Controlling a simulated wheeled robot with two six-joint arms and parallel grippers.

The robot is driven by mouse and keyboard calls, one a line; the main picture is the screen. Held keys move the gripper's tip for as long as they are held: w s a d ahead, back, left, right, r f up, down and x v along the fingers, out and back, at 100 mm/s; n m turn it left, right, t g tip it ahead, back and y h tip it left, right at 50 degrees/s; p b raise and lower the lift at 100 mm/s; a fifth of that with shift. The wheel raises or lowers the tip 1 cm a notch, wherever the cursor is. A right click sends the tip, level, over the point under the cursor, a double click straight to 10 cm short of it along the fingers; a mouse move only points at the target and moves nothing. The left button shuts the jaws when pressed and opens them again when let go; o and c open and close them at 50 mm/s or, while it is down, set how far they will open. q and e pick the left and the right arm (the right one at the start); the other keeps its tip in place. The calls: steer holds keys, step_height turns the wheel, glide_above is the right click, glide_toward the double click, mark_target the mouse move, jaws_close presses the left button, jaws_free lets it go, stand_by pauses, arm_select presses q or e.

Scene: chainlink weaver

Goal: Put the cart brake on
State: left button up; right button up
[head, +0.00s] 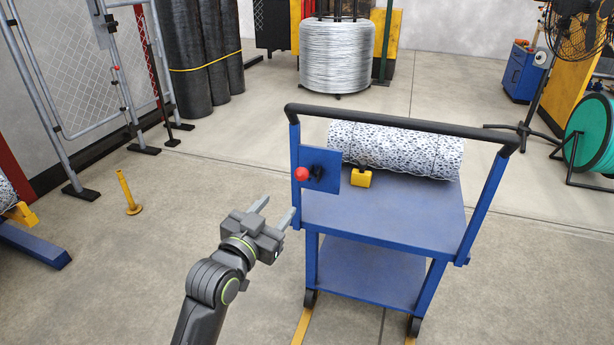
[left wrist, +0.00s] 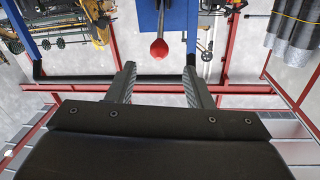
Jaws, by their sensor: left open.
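The blue cart (head: 380,210) stands on the floor right of centre in the head view, with a black push handle across its top. A blue plate (head: 328,180) on its left post carries a brake lever with a red ball knob (head: 302,174). The red knob also shows in the left wrist view (left wrist: 159,50), ahead of the fingers and between them. My left gripper (head: 277,211) is open and empty, below and left of the knob, apart from it. My right gripper is not in view.
A mesh roll (head: 398,149) and a yellow block (head: 361,178) lie on the cart's upper deck. A yellow post (head: 128,193) stands on the floor at left. A wire coil (head: 337,55) stands behind.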

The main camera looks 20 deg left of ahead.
mark_target(305, 175)
arm_select(q)
steer(key=w, duration=0.4)
steer(key=w+d+b, duration=0.1)
steer(key=w, duration=0.4)
steer(key=w+d, duration=0.1)
steer(key=w, duration=0.3)
steer(key=shift+w, duration=0.75)
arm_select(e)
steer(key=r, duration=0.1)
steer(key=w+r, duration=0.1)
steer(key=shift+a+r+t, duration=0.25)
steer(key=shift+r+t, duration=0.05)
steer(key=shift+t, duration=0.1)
arm_select(q)
steer(key=shift+c, duration=0.4)
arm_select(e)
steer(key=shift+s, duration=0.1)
arm_select(q)
jaws_close()
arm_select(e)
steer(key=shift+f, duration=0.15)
